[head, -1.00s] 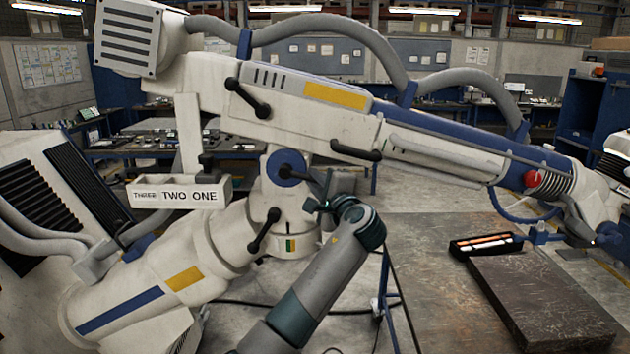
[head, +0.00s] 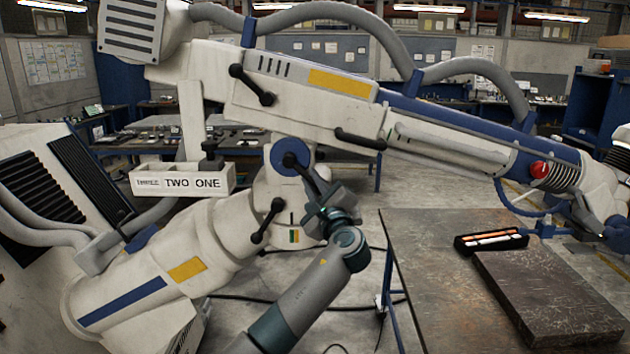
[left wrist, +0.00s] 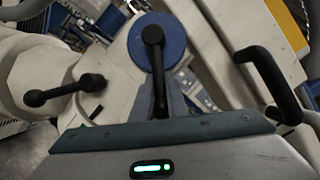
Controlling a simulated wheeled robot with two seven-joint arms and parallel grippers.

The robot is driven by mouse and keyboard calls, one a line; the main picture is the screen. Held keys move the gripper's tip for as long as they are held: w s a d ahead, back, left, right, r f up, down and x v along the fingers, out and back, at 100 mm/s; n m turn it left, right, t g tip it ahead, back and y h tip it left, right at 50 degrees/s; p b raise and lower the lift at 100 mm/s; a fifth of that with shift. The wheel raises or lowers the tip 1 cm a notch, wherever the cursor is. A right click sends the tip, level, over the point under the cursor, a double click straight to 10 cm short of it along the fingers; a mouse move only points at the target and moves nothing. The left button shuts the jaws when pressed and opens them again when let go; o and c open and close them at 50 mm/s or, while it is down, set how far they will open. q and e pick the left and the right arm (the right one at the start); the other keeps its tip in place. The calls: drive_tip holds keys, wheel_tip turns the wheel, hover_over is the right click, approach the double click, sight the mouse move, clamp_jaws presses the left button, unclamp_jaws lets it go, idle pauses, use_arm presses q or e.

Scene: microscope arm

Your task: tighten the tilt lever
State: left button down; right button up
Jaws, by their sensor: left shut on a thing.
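The black tilt lever (head: 303,168) sits on a round blue hub at the joint under the white beam. In the head view it slants down and right from the hub, its lower end hidden by my gripper. My left gripper (head: 324,190) is shut on this lever. In the left wrist view the lever (left wrist: 156,62) hangs down from the blue hub, and its lower part lies between my gripper's fingers (left wrist: 161,100). My right gripper is in neither view.
Another black lever (head: 267,221) is close below left of the hub. A further lever (head: 251,85) and a black handle (head: 360,139) are on the beam above. A metal table (head: 420,290) stands to the right, carrying a dark slab (head: 545,300) and a small tray (head: 491,241).

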use_arm(q)
drive_tip(key=shift+a+f+m+t+h, duration=0.2)
drive_tip(key=shift+f+m+t+h, duration=0.1)
drive_tip(key=shift+f+m, duration=0.4)
drive_tip(key=shift+r, duration=0.1)
drive_tip(key=c, duration=1.9)
unclamp_jaws()
drive_tip(key=shift+o, duration=0.7)
drive_tip(key=shift+w+d, duration=0.15)
drive_tip(key=shift+d, duration=0.05)
drive_tip(key=shift+a, duration=0.1)
drive_tip(key=shift+s, duration=0.3)
drive_tip(key=b+v, duration=0.7)
drive_tip(key=v, duration=1)
drive_tip(key=shift+d, duration=0.2)
